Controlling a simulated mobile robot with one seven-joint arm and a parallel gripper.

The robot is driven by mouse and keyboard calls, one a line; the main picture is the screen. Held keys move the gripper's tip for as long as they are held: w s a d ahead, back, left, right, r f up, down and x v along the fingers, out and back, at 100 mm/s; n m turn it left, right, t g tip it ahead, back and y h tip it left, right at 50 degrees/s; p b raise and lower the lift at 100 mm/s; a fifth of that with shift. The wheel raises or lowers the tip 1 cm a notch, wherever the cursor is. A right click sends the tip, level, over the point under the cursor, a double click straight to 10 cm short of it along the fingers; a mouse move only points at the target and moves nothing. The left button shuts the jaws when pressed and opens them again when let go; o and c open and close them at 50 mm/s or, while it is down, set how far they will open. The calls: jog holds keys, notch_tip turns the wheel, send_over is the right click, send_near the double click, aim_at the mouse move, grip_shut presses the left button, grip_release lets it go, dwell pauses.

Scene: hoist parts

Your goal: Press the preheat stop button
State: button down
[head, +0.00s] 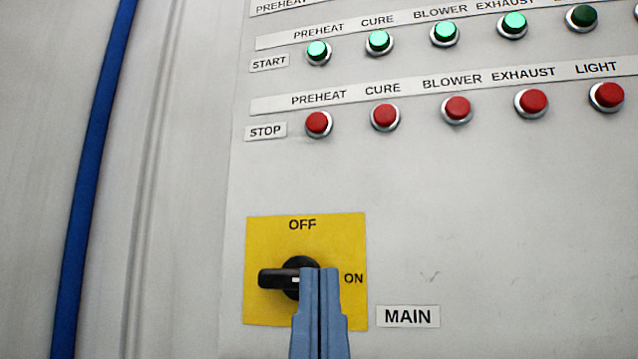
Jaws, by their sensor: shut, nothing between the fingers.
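The preheat stop button (318,124) is a red round button in a metal ring, at the left end of the STOP row, under a PREHEAT label. My gripper (320,270) is blue-grey, with its two fingers shut together and nothing between them. It points up from the bottom of the head view, well below the preheat stop button in the picture. Its fingertips overlap the right part of the black main switch knob in the picture. I cannot tell whether they touch it.
More red stop buttons, such as cure (385,117) and blower (457,110), continue rightward. Above, preheat start (318,53) and several neighbours glow green; one at right is dark. The main switch (278,279) sits on a yellow plate (265,235). A blue pipe (90,180) runs along the left.

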dwell(0.9)
jog(key=n+h+p, duration=0.3)
jog(key=n+p, duration=0.2)
jog(key=p, duration=1.9)
send_near(318, 123)
jog(key=s+d, duration=0.4)
jog(key=s+a+r+n+g+y+p, duration=0.1)
jog(key=n+y+p, duration=0.4)
jog(key=p, duration=1.2)
jog(key=s+a+r+n+g+y+p, duration=0.1)
jog(key=a+r+n+g+y+p, duration=0.2)
jog(key=n+p, duration=1)
notch_tip(318, 123, up, 3)
jog(key=a+y+p, duration=0.2)
jog(key=y+p, duration=0.1)
jog(key=p, duration=0.1)
jog(key=shift+w+d, duration=0.4)
jog(key=shift+w, duration=1)
jog(key=shift+w+d, duration=0.4)
jog(key=shift+w, duration=1)
jog(key=shift+w+d, duration=0.35)
jog(key=shift+w, duration=1.05)
